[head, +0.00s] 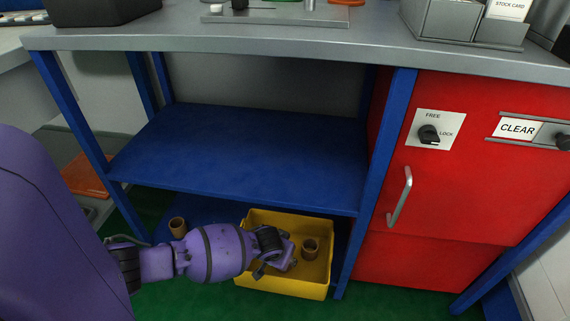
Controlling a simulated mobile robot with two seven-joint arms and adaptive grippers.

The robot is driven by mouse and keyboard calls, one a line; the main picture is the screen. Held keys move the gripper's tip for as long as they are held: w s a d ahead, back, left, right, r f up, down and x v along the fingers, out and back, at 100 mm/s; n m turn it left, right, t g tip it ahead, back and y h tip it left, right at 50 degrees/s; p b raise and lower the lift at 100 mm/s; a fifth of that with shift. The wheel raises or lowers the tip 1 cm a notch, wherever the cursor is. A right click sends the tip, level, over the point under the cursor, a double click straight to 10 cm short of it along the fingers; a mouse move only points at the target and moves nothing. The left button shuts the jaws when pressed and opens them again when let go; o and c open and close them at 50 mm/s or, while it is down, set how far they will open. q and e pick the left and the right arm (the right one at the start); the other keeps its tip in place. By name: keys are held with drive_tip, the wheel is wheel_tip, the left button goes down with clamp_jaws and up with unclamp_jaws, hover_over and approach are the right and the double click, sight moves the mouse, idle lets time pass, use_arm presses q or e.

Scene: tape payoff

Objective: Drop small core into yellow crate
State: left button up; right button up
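A small brown core (310,249), a short open tube, appears inside the yellow crate (283,287), just beyond my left gripper. The crate stands low under the bench, at the front of the bottom level. My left gripper (291,251) reaches in from the left over the crate, its fingers apart with the core just past the tips; I see no contact. Whether the core rests on the crate floor is hard to tell. Another brown core (178,227) stands behind my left forearm on the bottom shelf. My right gripper is not in view.
The empty blue middle shelf (245,155) hangs above the crate. A blue leg (377,180) stands to the crate's right, beside a red cabinet (440,190) with a handle and a FREE/LOCK knob. The grey benchtop (300,44) holds trays. Green floor lies in front.

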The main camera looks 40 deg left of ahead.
use_arm(q)
drive_tip(key=shift+w, duration=0.1)
drive_tip(key=shift+f, duration=0.6)
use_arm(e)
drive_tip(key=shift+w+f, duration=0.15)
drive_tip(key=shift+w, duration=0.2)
use_arm(q)
drive_tip(key=o, duration=1.1)
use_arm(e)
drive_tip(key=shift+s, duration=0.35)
use_arm(q)
drive_tip(key=shift+r, duration=0.1)
